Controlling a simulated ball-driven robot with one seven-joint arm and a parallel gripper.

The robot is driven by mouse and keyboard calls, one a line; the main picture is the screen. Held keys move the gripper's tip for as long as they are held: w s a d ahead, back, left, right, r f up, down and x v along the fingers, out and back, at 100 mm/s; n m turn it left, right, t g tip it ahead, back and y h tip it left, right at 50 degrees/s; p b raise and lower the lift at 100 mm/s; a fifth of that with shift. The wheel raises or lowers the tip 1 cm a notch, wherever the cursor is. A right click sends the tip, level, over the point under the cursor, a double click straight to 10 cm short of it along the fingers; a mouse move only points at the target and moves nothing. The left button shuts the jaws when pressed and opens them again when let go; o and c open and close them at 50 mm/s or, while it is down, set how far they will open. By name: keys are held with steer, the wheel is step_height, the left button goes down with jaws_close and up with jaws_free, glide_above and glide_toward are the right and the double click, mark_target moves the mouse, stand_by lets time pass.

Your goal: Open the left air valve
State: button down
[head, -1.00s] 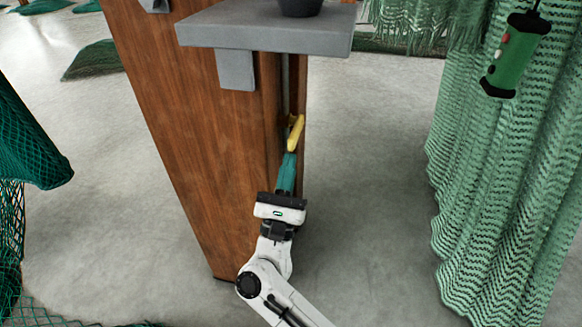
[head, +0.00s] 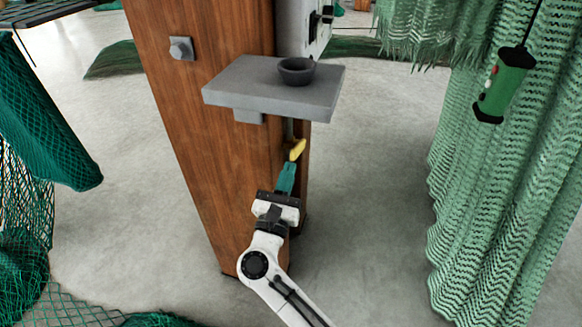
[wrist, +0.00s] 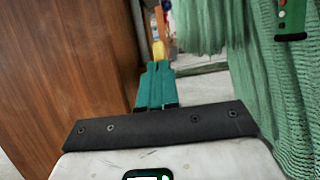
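A yellow valve handle (head: 297,150) sits on the narrow side of the wooden post, below a grey shelf. It also shows in the wrist view (wrist: 158,50), just past my fingertips. My gripper (head: 289,167) reaches up to it from below, and its teal fingers (wrist: 155,85) are close together with their tips at the handle's lower end. The fingers look shut on the handle, though the contact itself is small and partly hidden. The valve body behind the handle is hard to make out. I see only one such handle.
The grey shelf (head: 240,85) with a dark bowl (head: 296,71) juts from the wooden post (head: 205,150) above my gripper. Green nets (head: 490,180) hang at right with a green control pendant (head: 504,85). Dark green nets (head: 45,125) hang at left. Bare floor (head: 380,170) lies between.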

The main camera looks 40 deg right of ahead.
mark_target(293, 153)
steer(key=d+r+g+y+p, duration=0.1)
steer(key=r+p, duration=0.1)
steer(key=p, duration=0.4)
steer(key=w+d+r+g+y+p, duration=0.1)
steer(key=r+y+p, duration=0.1)
steer(key=p, duration=0.4)
steer(key=d+r+g+y+p, duration=0.1)
steer(key=r+p, duration=0.3)
steer(key=p, duration=0.2)
steer(key=shift+w+g+y, duration=0.3)
steer(key=shift+w+y, duration=0.05)
steer(key=shift+y, duration=0.05)
steer(key=shift+w+d+r+p, duration=0.4)
steer(key=shift+d+r+p, duration=0.1)
steer(key=shift+d, duration=0.1)
steer(key=shift+w+d+r+p, duration=0.4)
steer(key=shift+d+r+p, duration=0.05)
steer(key=shift+d+p, duration=0.1)
